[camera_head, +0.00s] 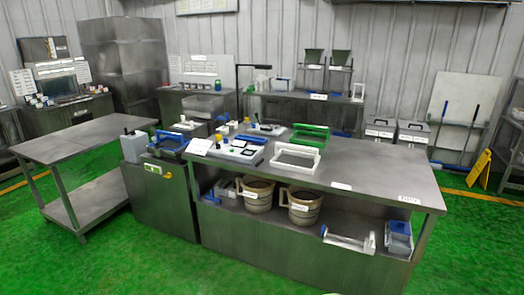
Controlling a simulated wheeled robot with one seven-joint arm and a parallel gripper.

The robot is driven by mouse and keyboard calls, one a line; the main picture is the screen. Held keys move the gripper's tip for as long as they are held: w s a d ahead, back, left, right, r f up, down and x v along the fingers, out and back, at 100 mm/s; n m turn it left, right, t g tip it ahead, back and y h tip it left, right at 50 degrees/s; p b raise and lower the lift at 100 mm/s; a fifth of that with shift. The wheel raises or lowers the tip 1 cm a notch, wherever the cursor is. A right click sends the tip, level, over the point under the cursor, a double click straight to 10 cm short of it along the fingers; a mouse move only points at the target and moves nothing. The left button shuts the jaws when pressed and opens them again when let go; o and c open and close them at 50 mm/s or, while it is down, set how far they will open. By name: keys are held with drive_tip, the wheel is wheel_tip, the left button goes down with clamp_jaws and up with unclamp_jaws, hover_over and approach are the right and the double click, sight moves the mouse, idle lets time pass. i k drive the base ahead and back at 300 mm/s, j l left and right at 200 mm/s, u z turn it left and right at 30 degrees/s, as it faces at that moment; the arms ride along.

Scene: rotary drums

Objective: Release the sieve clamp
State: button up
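I cannot make out the sieve clamp for certain at this distance. A blue-framed device (168,143) sits on a steel cabinet (163,200) at the left end of the central bench (380,180). To its right on the bench are a pale panel (236,153) with small coloured knobs, a white open frame (296,157) and a green rack (310,135). Any of these may bear on the sieve, but their small parts are too small to tell. My gripper is not in view.
Two beige buckets (256,196) and a white roller-like frame (348,241) stand on the bench's lower shelf. A bare steel table (85,138) is at the left. Green floor (80,265) is open in front. A yellow floor sign (479,169) stands at the right.

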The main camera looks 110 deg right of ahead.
sight(157, 146)
drive_tip(key=z, duration=3.25)
drive_tip(key=i+l+z, duration=0.4)
drive_tip(key=i, duration=0.6)
drive_tip(key=i+l+z, duration=0.15)
drive_tip(key=i+z, duration=0.25)
drive_tip(key=i, duration=0.6)
drive_tip(key=i+j+z, duration=0.2)
drive_tip(key=i+z, duration=0.2)
drive_tip(key=i, duration=0.55)
drive_tip(key=u, duration=0.4)
